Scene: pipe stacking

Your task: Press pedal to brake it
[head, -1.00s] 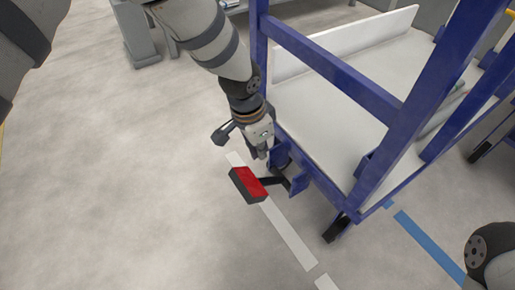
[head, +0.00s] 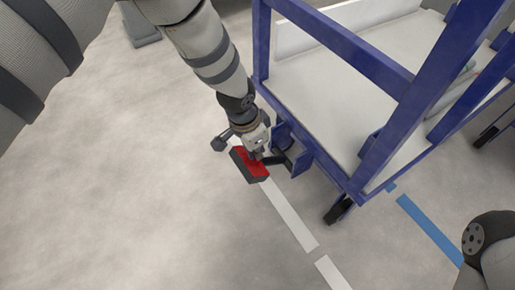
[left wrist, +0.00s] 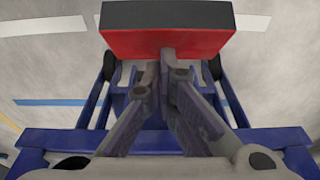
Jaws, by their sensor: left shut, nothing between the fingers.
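The pedal (head: 246,167) is a red block with a dark front face on a dark lever arm at the lower corner of the blue cart. My left gripper (head: 255,157) is shut and empty, pointing down over the right part of the red face. In the left wrist view the shut fingertips (left wrist: 163,58) overlap the lower edge of the red pedal (left wrist: 190,42). I cannot tell whether they touch it. My right gripper is not in view; only a piece of my right arm shows at the lower right.
The blue-framed cart (head: 340,48) with a pale deck (head: 325,100) stands right of the pedal, on dark wheels (head: 338,210). White floor stripes (head: 290,217) and a blue stripe (head: 430,231) mark the concrete. The floor left of the pedal is clear.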

